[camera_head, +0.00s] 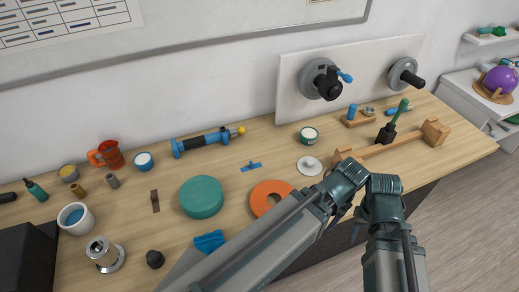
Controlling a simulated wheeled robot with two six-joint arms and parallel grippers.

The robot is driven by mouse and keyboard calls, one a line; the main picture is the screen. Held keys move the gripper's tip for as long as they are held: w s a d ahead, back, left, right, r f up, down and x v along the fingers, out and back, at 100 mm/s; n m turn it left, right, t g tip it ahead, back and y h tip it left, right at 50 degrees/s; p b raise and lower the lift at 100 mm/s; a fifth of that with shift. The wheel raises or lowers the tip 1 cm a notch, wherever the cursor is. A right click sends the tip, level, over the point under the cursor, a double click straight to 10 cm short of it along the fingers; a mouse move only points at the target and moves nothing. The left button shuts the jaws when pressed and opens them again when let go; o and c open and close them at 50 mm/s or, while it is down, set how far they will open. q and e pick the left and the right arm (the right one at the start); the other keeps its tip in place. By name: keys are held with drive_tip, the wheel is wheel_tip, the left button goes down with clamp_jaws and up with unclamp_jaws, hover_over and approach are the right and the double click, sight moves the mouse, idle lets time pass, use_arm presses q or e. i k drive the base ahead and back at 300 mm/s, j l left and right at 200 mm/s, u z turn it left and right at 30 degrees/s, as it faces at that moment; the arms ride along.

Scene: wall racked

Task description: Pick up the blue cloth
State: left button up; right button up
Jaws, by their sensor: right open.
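A crumpled bright blue piece that looks like the blue cloth (208,242) lies near the front of the wooden bench. My arm passes close in front of it and may hide part of it. One grey arm of mine crosses the lower middle and bends above the bench's front right. I see no gripper jaws in the head view, so I cannot tell how far they are from the cloth.
A green disc (201,197) lies behind the cloth, an orange ring (270,199) to its right. A black knob (155,259) and metal flanged piece (105,254) stand left. A wooden bracket (405,144) lies right. Bare wood surrounds the small blue tee (251,167).

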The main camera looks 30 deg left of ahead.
sight(207, 243)
drive_tip(key=j+u, duration=0.1)
drive_tip(key=u, duration=1.65)
drive_tip(key=k+j+z, duration=0.1)
drive_tip(key=z, duration=1.4)
drive_tip(key=u, duration=1.5)
